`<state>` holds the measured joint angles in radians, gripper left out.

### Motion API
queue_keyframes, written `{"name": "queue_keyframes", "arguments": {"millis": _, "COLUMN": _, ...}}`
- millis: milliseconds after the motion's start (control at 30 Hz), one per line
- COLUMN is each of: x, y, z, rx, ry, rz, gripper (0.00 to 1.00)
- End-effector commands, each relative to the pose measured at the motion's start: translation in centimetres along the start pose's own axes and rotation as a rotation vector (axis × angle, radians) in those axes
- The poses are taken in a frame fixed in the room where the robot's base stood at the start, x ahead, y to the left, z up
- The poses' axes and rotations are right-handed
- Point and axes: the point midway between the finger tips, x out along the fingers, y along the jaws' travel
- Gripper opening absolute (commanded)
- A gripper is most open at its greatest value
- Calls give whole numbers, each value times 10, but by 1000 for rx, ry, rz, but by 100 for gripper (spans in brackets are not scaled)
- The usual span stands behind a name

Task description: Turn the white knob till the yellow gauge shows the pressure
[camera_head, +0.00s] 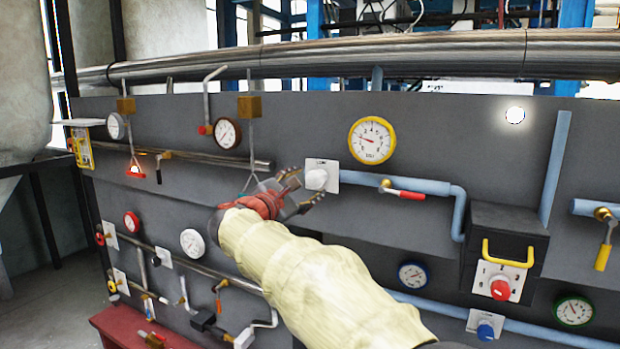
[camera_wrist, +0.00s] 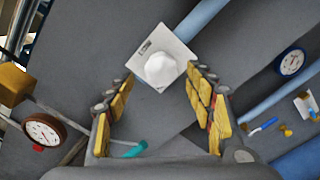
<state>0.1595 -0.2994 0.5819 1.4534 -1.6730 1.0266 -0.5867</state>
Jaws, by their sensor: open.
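The white knob (camera_head: 316,179) sits on a square white plate on the dark panel. In the wrist view the knob (camera_wrist: 160,69) is just beyond the fingertips, roughly centred between them. My gripper (camera_head: 301,192) is open, its fingers pointing at the knob from the lower left. In the wrist view the padded fingers (camera_wrist: 158,84) are spread apart with nothing between the pads.
A blue pipe with a red-handled valve (camera_head: 404,193) runs right of the knob. A dark box with a yellow handle (camera_head: 507,253) juts out at the right. A teal handle (camera_wrist: 134,149) is near the left finger. A metal pipe (camera_head: 330,55) crosses above.

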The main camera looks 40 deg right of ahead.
Motion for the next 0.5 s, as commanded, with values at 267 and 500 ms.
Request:
{"name": "queue_keyframes", "arguments": {"millis": 267, "x": 41, "y": 1, "z": 2, "rx": 1, "ry": -2, "rz": -3, "gripper": 54}}
{"name": "queue_keyframes", "arguments": {"millis": 500, "x": 52, "y": 0, "z": 1, "rx": 3, "ry": 0, "rz": -1, "gripper": 54}}
